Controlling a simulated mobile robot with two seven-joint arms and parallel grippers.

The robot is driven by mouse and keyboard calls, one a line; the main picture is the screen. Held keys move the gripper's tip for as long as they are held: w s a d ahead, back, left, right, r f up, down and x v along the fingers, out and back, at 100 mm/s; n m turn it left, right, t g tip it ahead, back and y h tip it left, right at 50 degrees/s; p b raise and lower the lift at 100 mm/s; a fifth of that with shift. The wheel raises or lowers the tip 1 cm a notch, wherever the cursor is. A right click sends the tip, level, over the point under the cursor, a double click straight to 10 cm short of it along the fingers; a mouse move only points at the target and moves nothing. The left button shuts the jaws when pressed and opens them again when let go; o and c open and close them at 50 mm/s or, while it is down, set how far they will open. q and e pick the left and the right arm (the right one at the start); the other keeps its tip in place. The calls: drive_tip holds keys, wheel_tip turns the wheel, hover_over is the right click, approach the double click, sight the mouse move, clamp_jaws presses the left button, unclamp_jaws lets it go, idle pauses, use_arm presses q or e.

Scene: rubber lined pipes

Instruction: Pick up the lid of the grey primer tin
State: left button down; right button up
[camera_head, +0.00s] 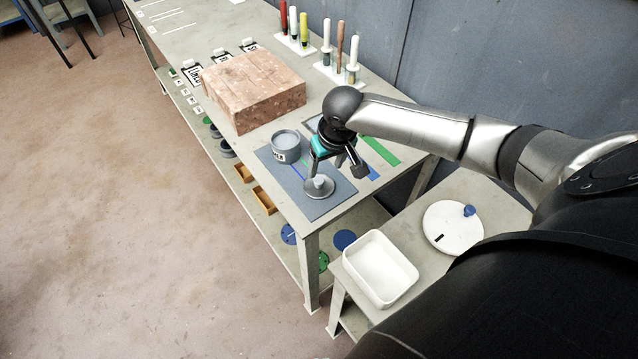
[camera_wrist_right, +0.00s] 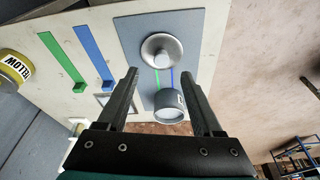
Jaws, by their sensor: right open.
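The grey lid (camera_head: 319,187) with its pale knob lies on the blue-grey mat (camera_head: 322,211), apart from the grey primer tin (camera_head: 286,145), which stands upright with a label on its side. My right gripper (camera_head: 338,172) is open and empty, just above and beside the lid. In the right wrist view the lid (camera_wrist_right: 162,50) shows beyond the open fingers (camera_wrist_right: 163,80), and the tin (camera_wrist_right: 170,107) shows between them. The gripper partly covers the mat in the head view. My left gripper is in neither view.
A large brown block (camera_head: 252,88) stands behind the tin. Racks of upright tools (camera_head: 297,42) stand along the wall side. Green (camera_head: 381,151) and blue strips lie beside the mat. A white tray (camera_head: 380,268) and a white disc (camera_head: 453,228) sit on the lower side table.

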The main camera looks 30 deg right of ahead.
sight(319, 180)
drive_tip(key=shift+x, duration=1.15)
drive_tip(key=shift+w+f, duration=0.15)
drive_tip(key=shift+f, duration=0.2)
drive_tip(key=shift+w+f, duration=0.15)
drive_tip(key=shift+f, duration=0.1)
drive_tip(key=b+x, duration=0.1)
drive_tip(key=x, duration=0.3)
drive_tip(key=shift+w+a, duration=0.1)
drive_tip(key=shift+w, duration=0.05)
drive_tip(key=shift+f+b, duration=0.15)
drive_tip(key=shift+b, duration=0.15)
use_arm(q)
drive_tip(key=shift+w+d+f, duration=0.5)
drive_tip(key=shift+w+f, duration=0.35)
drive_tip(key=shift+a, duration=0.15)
use_arm(e)
clamp_jaws()
